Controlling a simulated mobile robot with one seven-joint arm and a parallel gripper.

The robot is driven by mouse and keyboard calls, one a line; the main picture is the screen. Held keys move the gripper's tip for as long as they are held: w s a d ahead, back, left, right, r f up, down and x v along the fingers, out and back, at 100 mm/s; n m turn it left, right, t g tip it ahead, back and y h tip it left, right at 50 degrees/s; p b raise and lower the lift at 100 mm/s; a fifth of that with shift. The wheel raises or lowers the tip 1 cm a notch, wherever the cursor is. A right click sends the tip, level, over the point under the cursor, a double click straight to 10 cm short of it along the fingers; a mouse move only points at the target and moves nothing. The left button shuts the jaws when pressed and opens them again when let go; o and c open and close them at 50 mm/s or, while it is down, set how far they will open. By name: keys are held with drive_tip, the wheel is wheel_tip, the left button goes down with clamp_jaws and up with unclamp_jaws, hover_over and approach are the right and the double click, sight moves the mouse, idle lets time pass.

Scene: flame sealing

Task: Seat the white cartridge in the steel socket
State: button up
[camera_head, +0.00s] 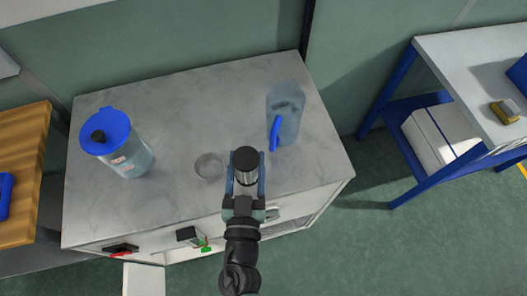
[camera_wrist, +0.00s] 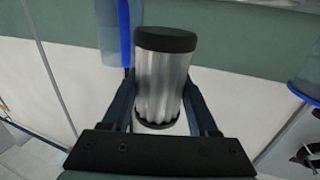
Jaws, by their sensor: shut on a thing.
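My gripper (camera_head: 246,186) is shut on the cartridge (camera_head: 245,175), a pale silvery, ribbed cylinder with a black cap. In the wrist view the cartridge (camera_wrist: 160,82) stands roughly upright between the two fingers of my gripper (camera_wrist: 157,95), cap end away from the palm. The steel socket (camera_head: 208,166) is a small round grey ring on the marble-topped counter, just left of the cartridge in the head view. The cartridge is apart from the socket, near the counter's front edge. I cannot make out the socket in the wrist view.
A clear pitcher with a blue lid (camera_head: 124,146) stands at the counter's left. A bluish jug with a blue handle (camera_head: 285,112) stands at the back right. Small black, red and green items (camera_head: 190,237) show at the counter's front. The marble top (camera_head: 180,105) behind the socket is clear.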

drive_tip(key=w+a+r+p, duration=0.3)
drive_tip(key=w+a+p, duration=0.1)
drive_tip(key=a, duration=0.6)
drive_tip(key=shift+a+f+b, duration=0.1)
drive_tip(key=shift+f+b, duration=1.6)
drive_tip(key=shift+f, duration=0.95)
drive_tip(key=shift+f+b, duration=0.35)
drive_tip(key=shift+b, duration=0.65)
drive_tip(key=shift+r+b, duration=0.1)
drive_tip(key=shift+b, duration=0.65)
drive_tip(key=shift+f+b, duration=0.5)
drive_tip(key=shift+b, duration=0.25)
drive_tip(key=shift+r+b, duration=0.35)
drive_tip(key=shift+r, duration=0.05)
idle(1.5)
